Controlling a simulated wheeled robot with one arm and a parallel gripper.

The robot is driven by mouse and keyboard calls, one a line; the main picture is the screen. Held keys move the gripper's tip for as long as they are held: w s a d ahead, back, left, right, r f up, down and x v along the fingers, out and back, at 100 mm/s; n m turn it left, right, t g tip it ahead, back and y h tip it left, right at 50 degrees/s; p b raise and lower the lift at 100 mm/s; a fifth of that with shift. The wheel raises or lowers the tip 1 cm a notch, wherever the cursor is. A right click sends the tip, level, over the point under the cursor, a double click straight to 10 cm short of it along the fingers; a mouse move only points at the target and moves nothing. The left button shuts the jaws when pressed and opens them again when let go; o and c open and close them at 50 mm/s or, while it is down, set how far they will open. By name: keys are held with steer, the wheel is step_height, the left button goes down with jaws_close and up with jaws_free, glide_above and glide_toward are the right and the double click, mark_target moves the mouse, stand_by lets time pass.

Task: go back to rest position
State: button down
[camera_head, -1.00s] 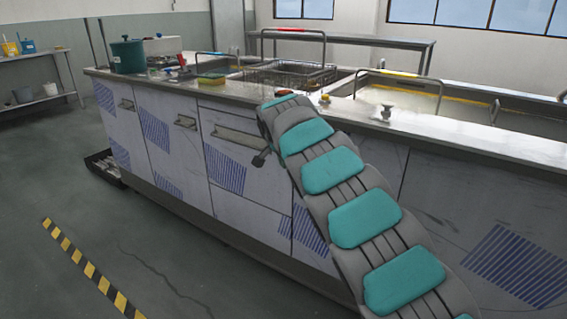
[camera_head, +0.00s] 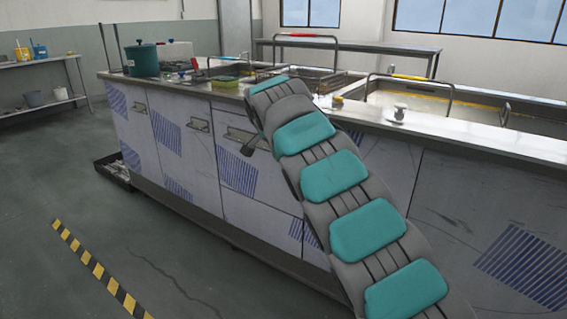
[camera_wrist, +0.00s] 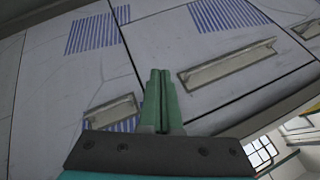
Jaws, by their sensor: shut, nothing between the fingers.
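My gripper (camera_wrist: 160,78) shows in the wrist view with its two green fingers shut together and nothing between them. It faces the white cabinet front (camera_wrist: 150,45) with blue hatched patches, and I cannot tell how far off it is. In the head view my grey and teal arm rises from the lower right to the counter's front edge. A small dark part near its far end shows in front of the cabinet doors; the fingers cannot be made out there.
A black tray (camera_head: 112,170) lies on the floor by the cabinet. The floor at left is clear, with a yellow-black stripe (camera_head: 97,270).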

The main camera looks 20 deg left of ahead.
steer(key=shift+s+a+r, duration=0.3)
steer(key=shift+a+r, duration=0.15)
steer(key=shift+r, duration=0.3)
steer(key=shift+s+a+r, duration=0.3)
steer(key=shift+a+r, duration=0.1)
steer(key=shift+r, duration=0.3)
steer(key=s+d+g+h, duration=0.1)
steer(key=s+d+h, duration=0.15)
steer(key=d, duration=1.15)
steer(key=s+d+g+h, duration=0.15)
steer(key=s+d, duration=0.25)
steer(key=d, duration=0.9)
steer(key=s+d+f+n+g, duration=0.2)
steer(key=s+d+f+g, duration=0.1)
steer(key=s+d, duration=0.85)
steer(key=s+d+f+n+g+y, duration=0.1)
steer(key=s+f, duration=0.3)
steer(key=s, duration=0.6)
steer(key=s+d+f+n+g, duration=0.1)
steer(key=s+f, duration=0.4)
steer(key=s, duration=0.6)
steer(key=s+d+f+n+g+y, duration=0.1)
steer(key=s+f, duration=0.4)
steer(key=s, duration=0.6)
steer(key=shift+d+n+y, duration=0.3)
steer(key=shift+d+n, duration=0.05)
steer(key=shift+n, duration=0.55)
